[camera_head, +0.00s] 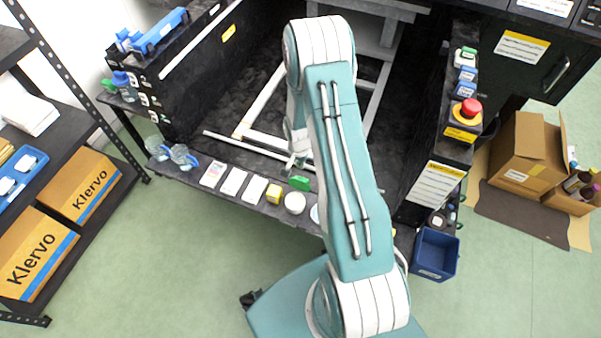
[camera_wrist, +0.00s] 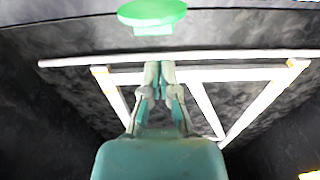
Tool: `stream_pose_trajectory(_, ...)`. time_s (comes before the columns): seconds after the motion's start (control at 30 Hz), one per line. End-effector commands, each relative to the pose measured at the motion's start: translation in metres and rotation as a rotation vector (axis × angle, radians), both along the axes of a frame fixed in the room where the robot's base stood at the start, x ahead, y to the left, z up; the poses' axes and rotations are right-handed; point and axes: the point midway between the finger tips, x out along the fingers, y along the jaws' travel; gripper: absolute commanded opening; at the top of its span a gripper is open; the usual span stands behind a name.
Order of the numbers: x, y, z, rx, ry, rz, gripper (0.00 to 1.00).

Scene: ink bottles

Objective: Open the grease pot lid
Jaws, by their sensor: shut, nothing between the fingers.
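A green round lid (camera_wrist: 152,12) with a small tab shows at the top of the wrist view. In the head view a green piece (camera_head: 299,183) stands on the dark ledge just behind a round white pot (camera_head: 294,203). I cannot tell whether the two are joined. My gripper (camera_wrist: 159,70) is shut and empty, apart from the lid in the wrist view. In the head view my gripper (camera_head: 296,160) shows small beside my arm, near the green piece and on its far side. My arm hides part of the ledge to the right.
A yellow box (camera_head: 273,194) and several white cards (camera_head: 233,182) lie left of the pot on the ledge. Clear bottles (camera_head: 182,156) stand further left. A white frame (camera_wrist: 203,75) lies in the dark pit beyond. A red button (camera_head: 470,108) tops the right wall.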

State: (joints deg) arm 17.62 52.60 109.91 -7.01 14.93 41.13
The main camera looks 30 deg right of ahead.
Motion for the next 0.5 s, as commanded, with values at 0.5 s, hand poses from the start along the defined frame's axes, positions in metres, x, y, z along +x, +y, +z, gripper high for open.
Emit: stream_pose_trajectory(0.5, 0.002, -0.003, -0.06, -0.001, -0.001, -0.001, 0.0)
